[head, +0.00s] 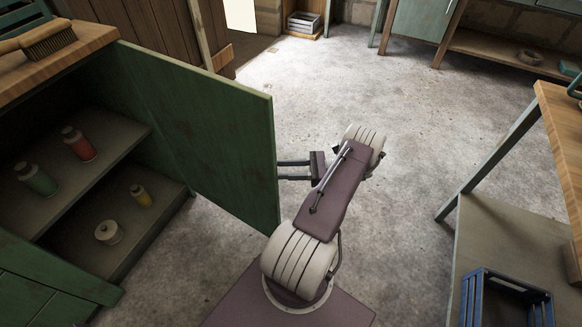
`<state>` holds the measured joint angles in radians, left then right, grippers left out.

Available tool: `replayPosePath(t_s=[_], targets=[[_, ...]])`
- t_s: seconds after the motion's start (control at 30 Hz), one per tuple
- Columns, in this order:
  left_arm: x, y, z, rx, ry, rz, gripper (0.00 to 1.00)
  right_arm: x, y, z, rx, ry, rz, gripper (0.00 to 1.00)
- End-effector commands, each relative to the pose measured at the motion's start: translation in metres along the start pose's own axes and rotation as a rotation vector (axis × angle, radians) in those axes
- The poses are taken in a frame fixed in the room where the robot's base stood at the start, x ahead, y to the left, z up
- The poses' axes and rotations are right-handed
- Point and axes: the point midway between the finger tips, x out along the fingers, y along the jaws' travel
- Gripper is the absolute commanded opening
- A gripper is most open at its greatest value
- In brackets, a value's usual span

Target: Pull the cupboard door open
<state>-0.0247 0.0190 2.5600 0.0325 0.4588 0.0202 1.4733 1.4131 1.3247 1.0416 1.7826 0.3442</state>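The cupboard (62,217) stands at the left, green with grey shelves. Its green door (215,130) stands wide open, swung out from the cupboard's far side, with its inner face toward me. My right gripper (283,171) is at the door's free edge, on the outer-face side. Its two fingers show as parallel bars with a gap between them, and their tips are hidden behind the door. The handle is not visible, so I cannot tell whether the fingers hold it. My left gripper is not in view.
A brush (46,42) lies on top. A workbench with a blue crate (505,300) stands right. The floor (400,120) between is clear.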

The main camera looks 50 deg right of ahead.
Motion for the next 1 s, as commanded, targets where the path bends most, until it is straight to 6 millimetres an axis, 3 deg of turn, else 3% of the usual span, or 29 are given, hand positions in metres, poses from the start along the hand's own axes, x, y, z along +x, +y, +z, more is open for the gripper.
replayPosePath(t_s=[0.1, 0.3, 1.0], targets=[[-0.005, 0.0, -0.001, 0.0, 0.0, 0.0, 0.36, -0.026, 0.0, 0.0, 0.0, 0.001, -0.003, 0.36], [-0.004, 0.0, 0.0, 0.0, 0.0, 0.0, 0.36, -0.045, 0.0, 0.0, 0.0, 0.001, 0.0, 0.36], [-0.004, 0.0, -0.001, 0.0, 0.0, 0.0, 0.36, -0.046, 0.0, 0.0, 0.001, 0.0, 0.001, 0.36]])
